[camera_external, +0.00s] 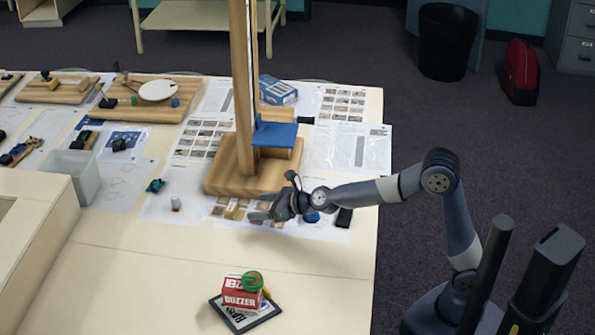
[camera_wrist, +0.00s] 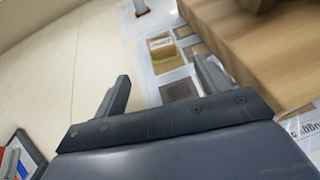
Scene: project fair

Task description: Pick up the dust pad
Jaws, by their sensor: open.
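A small tan-yellow block with a white label (camera_wrist: 162,46) lies on a printed sheet ahead of my fingers in the wrist view. It looks like the dust pad, but its label is too blurred to read. In the external view a small tan block (camera_external: 235,213) lies on the sheet just left of my gripper (camera_external: 264,214). In the wrist view my gripper (camera_wrist: 163,88) is open, with nothing visible between its two fingers. The fingers are apart from the block, low over the sheet.
A wooden base with a tall post (camera_external: 227,178) stands close behind my gripper. A blue object (camera_external: 311,217) and a black one (camera_external: 344,217) lie under my forearm. A red buzzer box (camera_external: 241,291) sits on a dark tray in front. Bare table lies at front left.

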